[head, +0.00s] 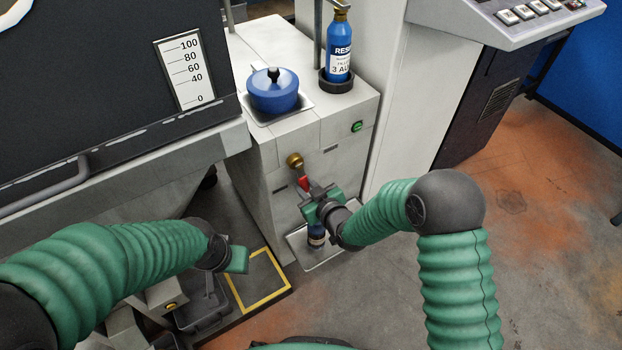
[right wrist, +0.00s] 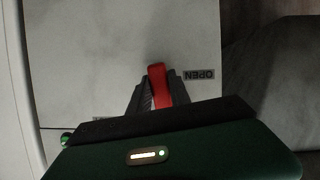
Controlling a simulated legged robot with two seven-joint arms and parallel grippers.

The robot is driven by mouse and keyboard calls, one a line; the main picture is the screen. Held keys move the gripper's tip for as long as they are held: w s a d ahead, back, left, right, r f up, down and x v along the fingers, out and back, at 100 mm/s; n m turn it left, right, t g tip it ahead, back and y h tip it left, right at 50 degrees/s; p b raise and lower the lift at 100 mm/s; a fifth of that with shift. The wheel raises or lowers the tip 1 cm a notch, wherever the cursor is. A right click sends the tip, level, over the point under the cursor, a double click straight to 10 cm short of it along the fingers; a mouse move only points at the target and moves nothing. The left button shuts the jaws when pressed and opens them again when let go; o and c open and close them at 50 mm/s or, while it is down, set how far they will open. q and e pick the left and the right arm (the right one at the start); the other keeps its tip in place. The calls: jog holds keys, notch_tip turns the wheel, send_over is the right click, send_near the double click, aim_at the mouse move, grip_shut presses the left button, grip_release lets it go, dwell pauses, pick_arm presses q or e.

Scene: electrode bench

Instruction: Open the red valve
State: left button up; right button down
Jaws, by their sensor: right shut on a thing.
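The red valve is a red lever (head: 303,182) below a round brass fitting (head: 294,160) on the front of the pale cabinet. My right gripper (head: 308,190) is shut on the red lever. In the right wrist view the red lever (right wrist: 158,84) stands between the two dark fingers of my right gripper (right wrist: 160,92). An upside-down OPEN label (right wrist: 198,76) lies just right of the lever there. The gripper hides part of the lever. My left gripper (head: 238,259) hangs low at the left, away from the valve, and its fingers cannot be made out.
A small dark blue bottle (head: 316,241) stands on a metal tray (head: 332,261) below my right gripper. A yellow-framed floor square (head: 283,291) lies beside my left gripper.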

jog(key=shift+s+a+f+m+g+y+p, duration=0.3)
jog(key=shift+s+a+m+g+p, duration=0.1)
jog(key=shift+s+a+m, duration=0.15)
jog(key=c, duration=1.2)
grip_release()
jog(key=shift+r, duration=0.15)
jog(key=p+v, duration=0.4)
jog(key=v, duration=1.2)
jog(key=shift+s+d+p, duration=0.25)
jog(key=shift+d+p, duration=0.05)
jog(key=shift+p, duration=0.05)
